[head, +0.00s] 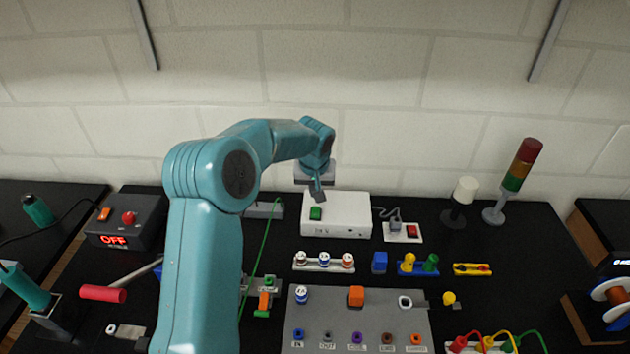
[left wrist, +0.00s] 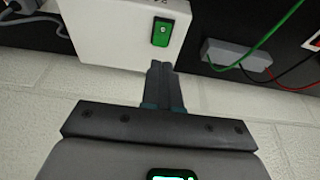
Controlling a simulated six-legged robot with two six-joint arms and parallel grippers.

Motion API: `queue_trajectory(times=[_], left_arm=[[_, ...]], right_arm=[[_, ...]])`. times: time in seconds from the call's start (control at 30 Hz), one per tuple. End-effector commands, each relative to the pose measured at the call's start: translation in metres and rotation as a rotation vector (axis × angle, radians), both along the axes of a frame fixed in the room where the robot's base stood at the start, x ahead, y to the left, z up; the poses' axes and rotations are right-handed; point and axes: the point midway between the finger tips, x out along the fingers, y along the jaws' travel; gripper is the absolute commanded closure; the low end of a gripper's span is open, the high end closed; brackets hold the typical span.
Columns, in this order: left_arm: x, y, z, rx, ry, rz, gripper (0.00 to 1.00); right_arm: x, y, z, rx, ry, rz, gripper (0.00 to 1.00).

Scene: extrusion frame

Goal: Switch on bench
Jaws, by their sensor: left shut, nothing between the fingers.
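A white box (head: 336,215) with a green rocker switch (head: 315,213) stands at the back of the black bench (head: 460,215). My left gripper (head: 318,194) is shut and empty, just above the box near the switch. In the left wrist view its closed fingers (left wrist: 162,66) lie at the edge of the white box (left wrist: 110,30), close to the green switch (left wrist: 162,32); I cannot tell whether they touch the box. A dark control box (head: 127,220) at the left shows a red "OFF" display (head: 114,240), an orange switch (head: 104,214) and a red button (head: 128,217). My right gripper is not in view.
Right of the white box lies a socket plate (head: 398,238) with a plug and a red switch (head: 412,231). A stack light (head: 517,178) and a white lamp (head: 465,190) stand at the back right. A grey panel (head: 335,325) with several sockets lies in front.

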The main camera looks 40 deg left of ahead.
Motion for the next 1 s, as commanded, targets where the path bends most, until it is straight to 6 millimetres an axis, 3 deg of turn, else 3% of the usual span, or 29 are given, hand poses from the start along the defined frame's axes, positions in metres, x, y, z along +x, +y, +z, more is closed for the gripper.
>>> queue_trajectory(times=[0.2, 0.4, 0.87, 1.0], left_arm=[[0.010, 0.009, -0.043, -0.001, 0.002, 0.001, 1.00], [0.015, 0.013, -0.064, 0.000, 0.001, -0.001, 1.00], [0.016, 0.014, -0.070, 0.001, -0.001, 0.000, 1.00], [0.016, 0.014, -0.081, 0.000, -0.002, 0.001, 1.00]], right_arm=[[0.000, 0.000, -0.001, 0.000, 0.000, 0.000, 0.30], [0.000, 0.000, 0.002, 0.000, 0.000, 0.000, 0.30], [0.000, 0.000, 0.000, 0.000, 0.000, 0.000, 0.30], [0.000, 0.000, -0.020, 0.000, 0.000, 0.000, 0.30]])
